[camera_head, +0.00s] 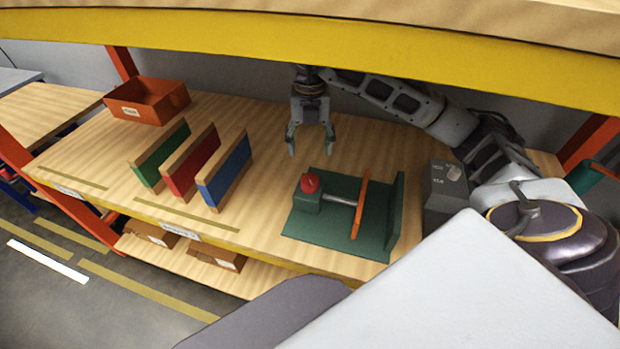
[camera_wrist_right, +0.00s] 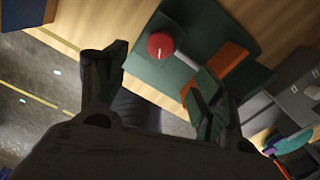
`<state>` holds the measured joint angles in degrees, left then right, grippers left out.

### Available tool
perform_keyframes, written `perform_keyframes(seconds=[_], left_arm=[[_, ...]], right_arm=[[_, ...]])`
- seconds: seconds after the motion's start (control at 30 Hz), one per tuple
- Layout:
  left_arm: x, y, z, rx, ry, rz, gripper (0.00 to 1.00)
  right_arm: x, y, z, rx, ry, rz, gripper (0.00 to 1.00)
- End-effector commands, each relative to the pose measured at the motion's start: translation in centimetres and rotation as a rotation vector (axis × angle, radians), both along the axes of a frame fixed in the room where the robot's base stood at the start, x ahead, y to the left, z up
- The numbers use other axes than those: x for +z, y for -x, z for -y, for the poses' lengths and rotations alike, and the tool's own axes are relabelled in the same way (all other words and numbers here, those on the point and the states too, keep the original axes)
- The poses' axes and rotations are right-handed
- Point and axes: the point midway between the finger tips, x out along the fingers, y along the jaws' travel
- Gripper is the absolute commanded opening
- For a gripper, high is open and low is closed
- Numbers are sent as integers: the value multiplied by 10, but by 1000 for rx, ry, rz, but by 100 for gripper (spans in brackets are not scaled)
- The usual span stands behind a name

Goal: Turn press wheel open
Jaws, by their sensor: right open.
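The press (camera_head: 340,215) sits on the shelf, with a green base, a green block, a metal shaft, an orange plate (camera_head: 360,203) and a green upright plate (camera_head: 395,215). A round red knob (camera_head: 310,183) with a white mark tops the block; it also shows in the right wrist view (camera_wrist_right: 160,46). I cannot tell whether the knob or the orange part is the wheel. My right gripper (camera_head: 311,148) hangs open and empty above the shelf behind the press, apart from it. Its spread fingers (camera_wrist_right: 162,75) show in the right wrist view. My left gripper is not in view.
Green (camera_head: 160,155), red (camera_head: 192,163) and blue (camera_head: 225,172) panels stand left of the press. An orange bin (camera_head: 130,110) is at the back left. A grey box (camera_head: 437,190) stands right of the press. A yellow-edged upper shelf (camera_head: 300,45) hangs overhead.

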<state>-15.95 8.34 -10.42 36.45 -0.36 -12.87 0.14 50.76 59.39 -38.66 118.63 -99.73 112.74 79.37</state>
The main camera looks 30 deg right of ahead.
Motion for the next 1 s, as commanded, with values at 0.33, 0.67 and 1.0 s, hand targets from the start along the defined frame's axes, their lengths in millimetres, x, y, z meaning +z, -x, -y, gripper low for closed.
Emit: perform_keyframes(seconds=[0.33, 0.67, 1.0], left_arm=[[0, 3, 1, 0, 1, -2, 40], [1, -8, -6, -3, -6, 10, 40], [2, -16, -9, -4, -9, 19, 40]], right_arm=[[-9, 0, 0, 0, 1, -3, 69], [-43, 0, 0, 0, 1, -3, 69], [-88, 1, 0, 0, 1, -3, 69]])
